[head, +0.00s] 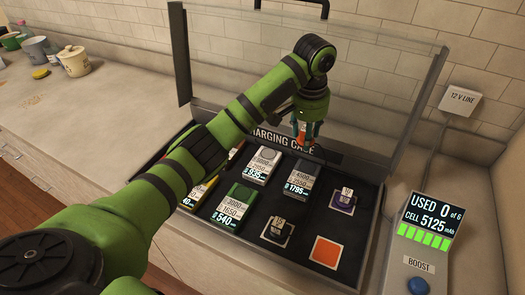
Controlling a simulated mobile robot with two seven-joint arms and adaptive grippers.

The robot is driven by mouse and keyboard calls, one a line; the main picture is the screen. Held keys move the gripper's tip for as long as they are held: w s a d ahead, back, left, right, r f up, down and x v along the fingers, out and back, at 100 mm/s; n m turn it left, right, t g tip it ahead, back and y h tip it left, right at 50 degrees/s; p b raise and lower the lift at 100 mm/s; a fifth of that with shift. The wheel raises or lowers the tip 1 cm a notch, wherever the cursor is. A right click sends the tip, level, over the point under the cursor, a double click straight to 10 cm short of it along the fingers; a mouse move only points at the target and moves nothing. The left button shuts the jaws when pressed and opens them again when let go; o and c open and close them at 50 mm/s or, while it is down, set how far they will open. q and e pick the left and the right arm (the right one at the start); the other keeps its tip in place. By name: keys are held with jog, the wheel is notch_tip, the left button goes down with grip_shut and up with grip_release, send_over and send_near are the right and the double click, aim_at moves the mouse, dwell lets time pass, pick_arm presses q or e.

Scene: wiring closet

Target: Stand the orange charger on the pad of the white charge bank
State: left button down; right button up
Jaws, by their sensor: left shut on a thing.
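My left gripper (306,143) is over the back part of the charging case, beside the case's label strip. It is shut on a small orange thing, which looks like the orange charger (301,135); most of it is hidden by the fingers. The white charge bank (262,169) lies in the case, to the left of and nearer than the gripper, with a round pad at its far end and a readout of 935. I see nothing standing on that pad. My right gripper is not in view.
A dark bank (298,181) reading 1795 and a green bank (235,208) reading 540 flank the white one. A yellow bank (203,192) is partly behind my arm. Small chargers stand on marked squares at right; an orange square (326,252) is empty. The clear lid (385,80) stands open.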

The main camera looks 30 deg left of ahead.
pick_arm(q)
jog(key=p, duration=0.3)
send_over(269, 154)
jog(key=f, duration=0.6)
jog(key=shift+s+f, duration=0.2)
jog(key=shift+f, duration=0.2)
notch_tip(269, 154, down, 3)
jog(key=shift+f+p, duration=0.1)
jog(key=shift+p, duration=0.85)
jog(key=shift+f, duration=0.35)
jog(key=shift+f, duration=0.15)
jog(key=c, duration=0.7)
grip_release()
jog(key=shift+o, duration=0.2)
notch_tip(269, 154, up, 12)
jog(key=s+b, duration=0.1)
jog(key=b, duration=0.1)
jog(key=shift+s, duration=0.15)
